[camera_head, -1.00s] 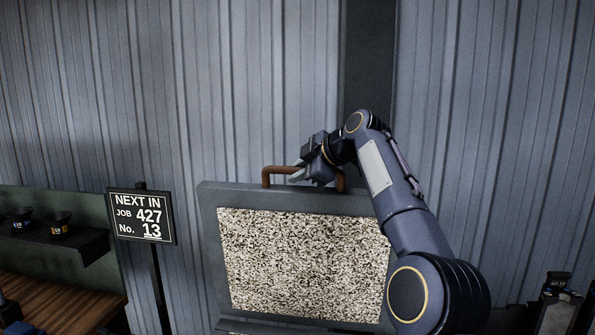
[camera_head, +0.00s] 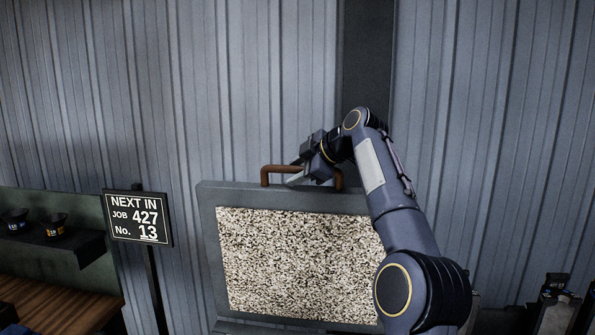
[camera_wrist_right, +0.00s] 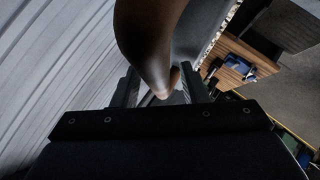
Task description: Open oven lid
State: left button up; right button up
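The oven lid (camera_head: 208,230) stands raised and nearly upright in the head view, with a speckled light panel facing me. Its brown bar handle (camera_head: 282,167) is on the top edge. The handle looms large and dark in the right wrist view (camera_wrist_right: 148,40). My right gripper (camera_head: 294,172) is at the handle, reaching in from the right. Its fingers (camera_wrist_right: 158,92) are spread apart, with the handle in front of and between them; firm contact cannot be told. My left gripper is not in view. The oven body below the lid is mostly out of frame.
A black sign (camera_head: 138,217) on a post reads job 427, No. 13. A wooden bench (camera_head: 65,295) and a shelf (camera_head: 55,245) with small dark cups stand at the left. A corrugated wall (camera_head: 250,80) is behind the lid. Dark items (camera_head: 553,300) sit at the lower right.

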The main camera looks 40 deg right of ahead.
jog(key=a+v, duration=0.1)
jog(key=v, duration=0.6)
jog(key=shift+s+d+r, duration=0.15)
jog(key=shift+s+d, duration=0.25)
jog(key=shift+d, duration=0.15)
jog(key=s+a+f+m+g+b, duration=0.1)
jog(key=s+a+f+m, duration=0.25)
jog(key=a+f, duration=0.4)
jog(key=s+a+f+m+g+b, duration=0.1)
jog(key=s+a+f+m, duration=0.2)
jog(key=s+a+f, duration=0.4)
jog(key=s+a+f+m+g+y+b, duration=0.1)
jog(key=s+a+f, duration=0.6)
jog(key=f, duration=0.8)
jog(key=s+a+f+m+g+y+b, duration=0.1)
jog(key=s+a+f+m+g, duration=0.1)
jog(key=s+a+f+m, duration=0.4)
notch_tip(320, 180, down, 5)
jog(key=s+a, duration=0.1)
jog(key=a, duration=0.1)
jog(key=shift+s+a, duration=0.25)
